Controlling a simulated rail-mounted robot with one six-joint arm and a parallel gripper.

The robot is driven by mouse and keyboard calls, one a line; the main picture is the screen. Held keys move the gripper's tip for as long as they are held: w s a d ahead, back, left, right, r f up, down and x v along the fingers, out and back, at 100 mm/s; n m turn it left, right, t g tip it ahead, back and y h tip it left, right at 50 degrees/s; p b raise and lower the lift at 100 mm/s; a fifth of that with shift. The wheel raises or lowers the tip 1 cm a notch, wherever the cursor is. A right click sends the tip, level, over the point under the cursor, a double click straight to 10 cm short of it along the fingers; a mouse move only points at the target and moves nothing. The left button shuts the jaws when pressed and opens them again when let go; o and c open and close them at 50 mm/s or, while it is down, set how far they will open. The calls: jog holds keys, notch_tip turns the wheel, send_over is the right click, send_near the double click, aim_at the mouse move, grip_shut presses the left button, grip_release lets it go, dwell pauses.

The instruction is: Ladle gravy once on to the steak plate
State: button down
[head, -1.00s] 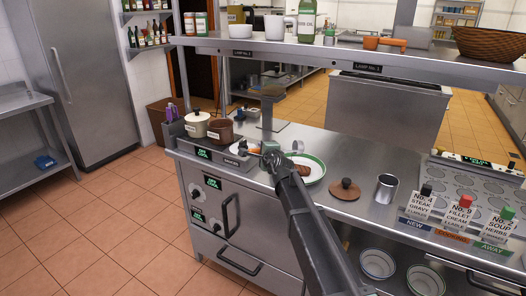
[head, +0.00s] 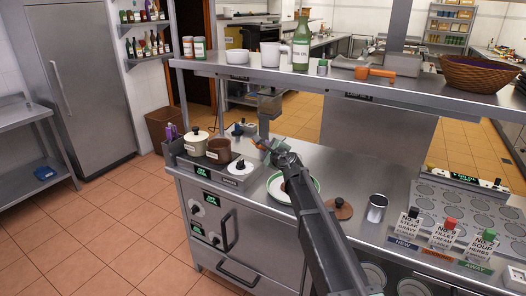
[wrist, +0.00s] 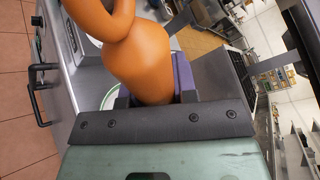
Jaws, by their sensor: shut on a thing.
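My gripper (head: 268,147) is shut on an orange, rounded handle (wrist: 142,60), likely the ladle's. In the head view only a small orange bit (head: 260,144) shows at the gripper, and no bowl can be made out. The white, green-rimmed plate (head: 276,190) lies on the counter, partly behind my arm. A sliver of the brown steak (head: 284,187) shows on it. The plate's rim also shows in the wrist view (wrist: 109,97). The open brown pot (head: 219,152) stands left of the gripper; its contents are not clear.
A brown lid (head: 339,208) and a metal cup (head: 376,208) stand right of the plate. The shelf (head: 330,78) and a lamp (head: 270,101) hang above.

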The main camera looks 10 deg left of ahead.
jog(key=shift+w+d+r+m, duration=0.1)
jog(key=shift+d+r+m, duration=0.05)
jog(key=shift+r+m, duration=0.15)
jog(key=w+d+r+m+y+p, duration=0.1)
jog(key=w+d+r+m+p, duration=0.1)
jog(key=d+r+m, duration=0.3)
jog(key=shift+w+d+p, duration=0.35)
jog(key=shift+d+p, duration=0.15)
jog(key=shift+p, duration=0.2)
jog(key=w+d+r+m+y, duration=0.1)
jog(key=w+d+m, duration=0.1)
jog(key=d+m, duration=0.2)
jog(key=shift+w+d+r+t, duration=0.15)
jog(key=shift+w+d+t, duration=0.2)
jog(key=shift+d, duration=0.45)
